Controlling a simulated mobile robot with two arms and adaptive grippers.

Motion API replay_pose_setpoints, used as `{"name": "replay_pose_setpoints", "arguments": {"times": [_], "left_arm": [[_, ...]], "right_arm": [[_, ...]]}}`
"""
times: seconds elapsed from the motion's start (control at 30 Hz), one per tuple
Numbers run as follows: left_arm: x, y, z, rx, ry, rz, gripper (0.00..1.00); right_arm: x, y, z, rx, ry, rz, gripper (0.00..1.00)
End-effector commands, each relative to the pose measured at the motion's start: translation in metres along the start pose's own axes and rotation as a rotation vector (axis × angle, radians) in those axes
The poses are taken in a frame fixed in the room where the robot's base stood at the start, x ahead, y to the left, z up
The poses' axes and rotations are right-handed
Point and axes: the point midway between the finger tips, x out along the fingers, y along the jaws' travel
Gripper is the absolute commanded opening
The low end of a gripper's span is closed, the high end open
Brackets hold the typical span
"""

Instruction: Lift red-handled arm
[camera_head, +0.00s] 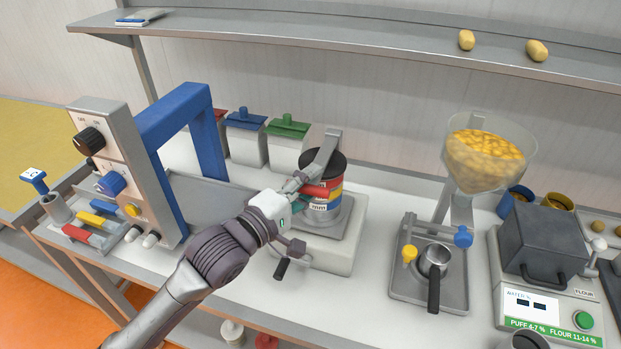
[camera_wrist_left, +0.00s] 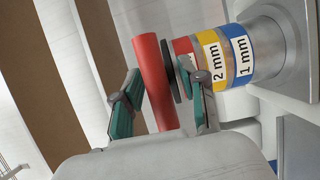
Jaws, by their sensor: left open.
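The red handle (camera_wrist_left: 155,80) shows in the left wrist view as a red cylinder between the two teal fingers of my left gripper (camera_wrist_left: 165,105). The fingers stand apart on either side of it, and I cannot tell if they touch it. In the head view my left gripper (camera_head: 298,193) is at the front left of a stack of sieves (camera_head: 334,196) with red, yellow and blue bands. A grey metal arm (camera_head: 327,147) slopes over the black lid of the stack. The gripper partly hides the handle there. My right gripper is not in view.
The sieve machine's white base (camera_head: 340,257) stands on the counter. A blue frame press (camera_head: 199,125) is at left, with white bins (camera_head: 247,145) behind.

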Motion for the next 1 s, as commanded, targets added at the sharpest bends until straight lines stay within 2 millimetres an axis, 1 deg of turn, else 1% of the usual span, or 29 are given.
{"name": "replay_pose_setpoints", "arguments": {"times": [0.3,0.37,0.5,0.57,1.0], "left_arm": [[0.0028,0.0001,0.0003,0.0,0.0,0.001,0.42],[0.0027,0.0001,0.0002,0.0,0.0,0.001,0.32],[0.0026,0.0,0.0002,0.0,0.0,0.0,0.09],[0.0026,0.0,0.0002,0.0,0.0,0.0,0.0],[0.0049,0.0024,-0.0021,0.0,0.001,0.0,0.0]], "right_arm": [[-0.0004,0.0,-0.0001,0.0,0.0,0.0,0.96],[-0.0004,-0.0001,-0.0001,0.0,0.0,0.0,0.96],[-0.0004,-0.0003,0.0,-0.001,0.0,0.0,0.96],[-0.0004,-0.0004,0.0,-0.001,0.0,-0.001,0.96],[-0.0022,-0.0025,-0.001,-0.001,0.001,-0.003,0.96]]}}
